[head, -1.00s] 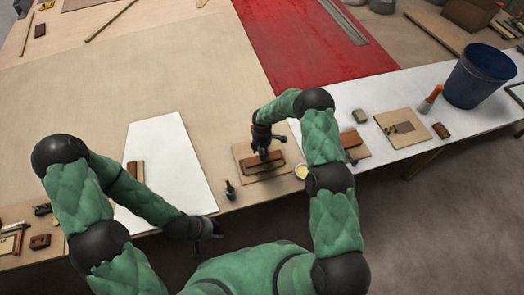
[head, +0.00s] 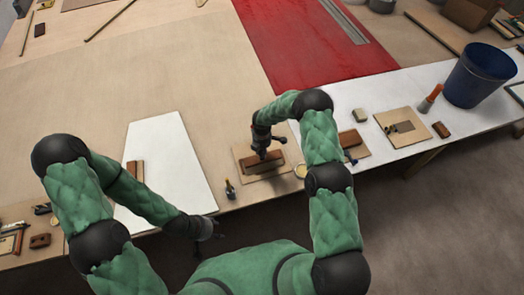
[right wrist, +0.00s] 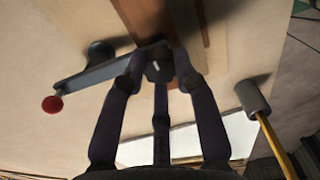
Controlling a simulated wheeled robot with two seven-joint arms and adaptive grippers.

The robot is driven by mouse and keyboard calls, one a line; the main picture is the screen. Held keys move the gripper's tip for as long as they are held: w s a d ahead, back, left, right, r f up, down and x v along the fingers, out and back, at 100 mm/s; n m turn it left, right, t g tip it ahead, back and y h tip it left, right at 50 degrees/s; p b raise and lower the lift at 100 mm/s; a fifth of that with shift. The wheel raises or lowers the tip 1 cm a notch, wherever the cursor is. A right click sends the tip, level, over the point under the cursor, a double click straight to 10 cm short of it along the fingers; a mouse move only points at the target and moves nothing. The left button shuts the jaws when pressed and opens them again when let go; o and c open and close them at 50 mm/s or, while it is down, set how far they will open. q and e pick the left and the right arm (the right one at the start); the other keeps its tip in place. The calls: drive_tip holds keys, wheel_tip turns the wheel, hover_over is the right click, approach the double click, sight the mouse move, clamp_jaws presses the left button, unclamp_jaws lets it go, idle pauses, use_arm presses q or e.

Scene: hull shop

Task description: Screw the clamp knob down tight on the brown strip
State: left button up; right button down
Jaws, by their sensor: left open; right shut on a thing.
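The brown strip (head: 263,163) lies on a light wood board (head: 245,168) at the near edge of the bench. In the right wrist view the brown strip (right wrist: 150,15) runs up from beneath the knob. My right gripper (right wrist: 160,66) is shut on the dark clamp knob (right wrist: 159,69), which bears a white mark. It also shows over the strip in the head view (head: 262,153). A grey bar with a red ball end (right wrist: 52,104) reaches left from the knob. Whether the knob presses on the strip is hidden. My left gripper (head: 217,236) is open and empty at the bench edge, apart from the strip.
A white sheet (head: 170,175) lies to the left. Another board (head: 412,140), an orange-handled tool (head: 428,100) and a blue bucket (head: 480,75) are to the right.

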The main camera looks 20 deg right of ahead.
drive_tip(key=m+b, duration=0.7)
drive_tip(key=b, duration=0.1)
drive_tip(key=shift+f+m+b, duration=0.15)
drive_tip(key=shift+m+b, duration=0.15)
drive_tip(key=m+b, duration=0.3)
drive_tip(key=m, duration=0.1)
drive_tip(key=shift+m+b, duration=0.3)
drive_tip(key=shift+b, duration=0.05)
drive_tip(key=m+b, duration=0.3)
drive_tip(key=m, duration=0.2)
drive_tip(key=m+b, duration=0.3)
drive_tip(key=m, duration=0.2)
drive_tip(key=shift+w+m, duration=0.1)
drive_tip(key=shift+m, duration=0.3)
drive_tip(key=m+b, duration=0.2)
drive_tip(key=m, duration=0.3)
drive_tip(key=shift+r, duration=0.2)
drive_tip(key=m+b, duration=0.1)
drive_tip(key=m, duration=0.4)
drive_tip(key=shift+d+m, duration=0.1)
drive_tip(key=shift+m, duration=0.3)
drive_tip(key=m+b, duration=0.1)
drive_tip(key=m, duration=0.4)
